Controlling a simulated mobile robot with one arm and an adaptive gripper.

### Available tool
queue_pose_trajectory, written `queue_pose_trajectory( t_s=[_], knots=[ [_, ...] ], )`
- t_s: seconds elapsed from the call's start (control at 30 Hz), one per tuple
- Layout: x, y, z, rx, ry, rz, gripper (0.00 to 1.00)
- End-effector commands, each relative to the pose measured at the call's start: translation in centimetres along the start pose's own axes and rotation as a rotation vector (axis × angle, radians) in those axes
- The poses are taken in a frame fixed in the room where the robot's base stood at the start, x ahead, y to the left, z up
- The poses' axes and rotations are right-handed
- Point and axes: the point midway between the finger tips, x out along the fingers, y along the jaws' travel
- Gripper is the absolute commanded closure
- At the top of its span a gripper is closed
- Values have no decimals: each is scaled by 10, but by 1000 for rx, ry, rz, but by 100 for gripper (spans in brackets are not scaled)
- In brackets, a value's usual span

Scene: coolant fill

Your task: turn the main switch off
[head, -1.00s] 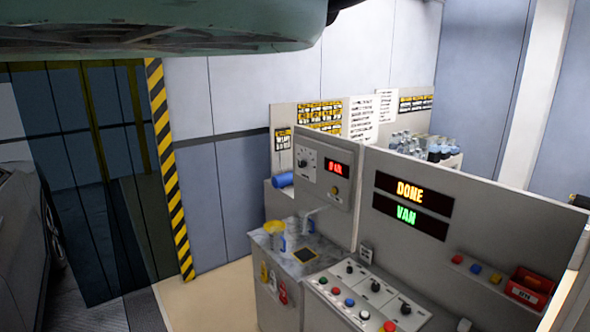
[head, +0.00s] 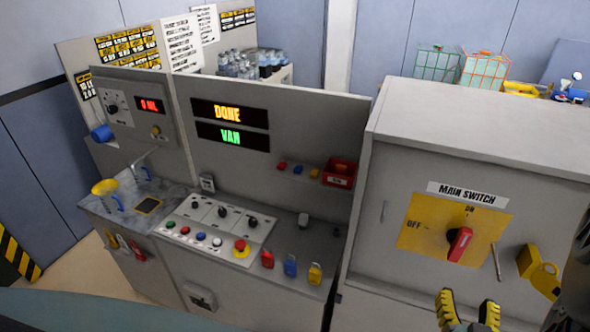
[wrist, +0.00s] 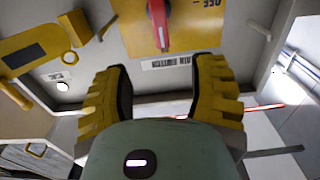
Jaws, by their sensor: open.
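The main switch has a red handle (head: 459,244) on a yellow plate (head: 412,236), on the front of the grey cabinet at the right of the head view. OFF is marked at the plate's left and ON at its top. The handle stands nearly upright, in line with ON. My gripper (head: 467,308) is open and empty, below and in front of the switch. In the wrist view, which is upside down, the handle (wrist: 158,24) lies ahead of the gap between my spread yellow fingers (wrist: 160,82), apart from them.
A grey rod-like handle (head: 496,262) and a yellow hasp (head: 540,272) sit right of the switch. A console with buttons (head: 212,228) and several padlocks (head: 290,266) stand to the left. A red box (head: 340,174) hangs above the padlocks.

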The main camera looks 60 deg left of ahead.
Motion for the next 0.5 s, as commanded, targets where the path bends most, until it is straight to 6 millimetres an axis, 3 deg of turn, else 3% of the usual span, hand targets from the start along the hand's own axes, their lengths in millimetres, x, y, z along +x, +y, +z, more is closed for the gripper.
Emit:
queue_pose_trajectory(
  t_s=[0.17, 0.5],
  knots=[
    [14, 0, 1, 0, -5, -2, 43],
    [77, 0, 1, 0, -1, -2, 43]
  ],
)
